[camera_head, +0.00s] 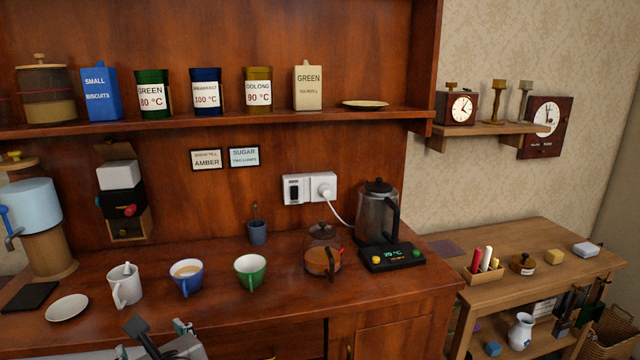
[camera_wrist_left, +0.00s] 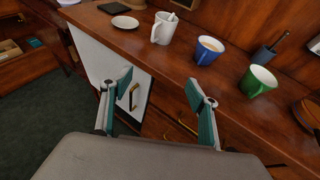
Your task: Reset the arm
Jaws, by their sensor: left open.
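My left gripper (camera_wrist_left: 158,92) is open and empty in the left wrist view, its two fingers apart in front of the counter's cabinet fronts. In the head view part of it (camera_head: 158,338) shows at the bottom edge, just in front of the counter and below the white mug (camera_head: 125,286). It holds nothing and looks apart from the cups. My right gripper is in neither view.
On the wooden counter (camera_head: 225,306) stand a blue cup (camera_head: 186,277), a green cup (camera_head: 250,271), a teapot (camera_head: 322,255), a kettle (camera_head: 377,215) on its base and a white saucer (camera_head: 67,307). Dark floor (camera_wrist_left: 48,112) is open below left in the wrist view.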

